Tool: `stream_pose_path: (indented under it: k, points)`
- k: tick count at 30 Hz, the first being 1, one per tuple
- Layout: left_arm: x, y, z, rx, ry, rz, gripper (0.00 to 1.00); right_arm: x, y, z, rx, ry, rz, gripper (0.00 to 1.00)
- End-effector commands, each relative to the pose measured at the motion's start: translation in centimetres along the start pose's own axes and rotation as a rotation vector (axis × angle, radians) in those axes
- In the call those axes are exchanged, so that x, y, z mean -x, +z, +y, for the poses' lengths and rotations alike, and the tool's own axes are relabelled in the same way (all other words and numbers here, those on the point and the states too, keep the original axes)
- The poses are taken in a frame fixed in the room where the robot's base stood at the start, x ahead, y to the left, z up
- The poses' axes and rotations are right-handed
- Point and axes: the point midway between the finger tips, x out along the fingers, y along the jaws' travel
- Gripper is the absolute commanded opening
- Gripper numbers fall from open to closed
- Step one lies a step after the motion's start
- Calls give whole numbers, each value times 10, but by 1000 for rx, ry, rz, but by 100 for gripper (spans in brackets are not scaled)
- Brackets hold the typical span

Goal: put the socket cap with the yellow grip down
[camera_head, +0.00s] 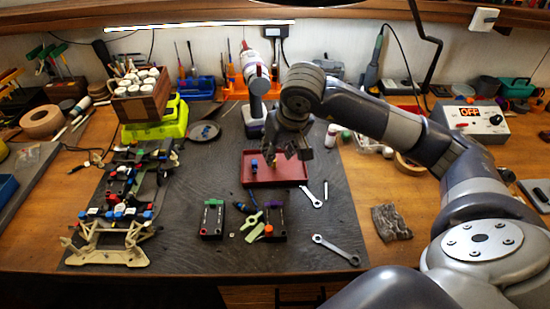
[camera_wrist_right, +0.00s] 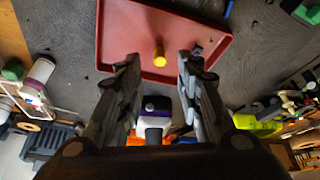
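The socket cap with the yellow grip (camera_head: 272,167) is in the red tray (camera_head: 290,178), small and partly hidden by my gripper in the head view. In the right wrist view the yellow cap (camera_wrist_right: 160,55) stands on the tray floor near its edge, apart from both fingers. My right gripper (camera_head: 290,154) is over the tray's back part with its fingers spread. The wrist view shows nothing between them in their grasp. A blue-gripped piece (camera_head: 255,166) is also in the tray, left of the yellow one. My left gripper is not in view.
Wrenches (camera_head: 335,250) lie to the right. A car chassis (camera_head: 120,210) fills the mat's left side. A white and purple power tool (camera_head: 256,85) stands behind the tray, close to my gripper.

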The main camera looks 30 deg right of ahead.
Motion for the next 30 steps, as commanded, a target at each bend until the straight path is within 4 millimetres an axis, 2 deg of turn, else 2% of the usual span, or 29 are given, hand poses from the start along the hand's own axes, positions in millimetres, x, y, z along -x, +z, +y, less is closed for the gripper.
stream_pose_path:
  k: [3,6,12,30]
  points:
    - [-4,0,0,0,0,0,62,27,-1,0,0,0,6,33]
    - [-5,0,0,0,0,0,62,45,-1,0,-1,2,5,33]
    - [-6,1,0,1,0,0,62,65,0,0,-1,1,2,33]
    - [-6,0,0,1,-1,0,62,68,0,0,-1,1,0,33]
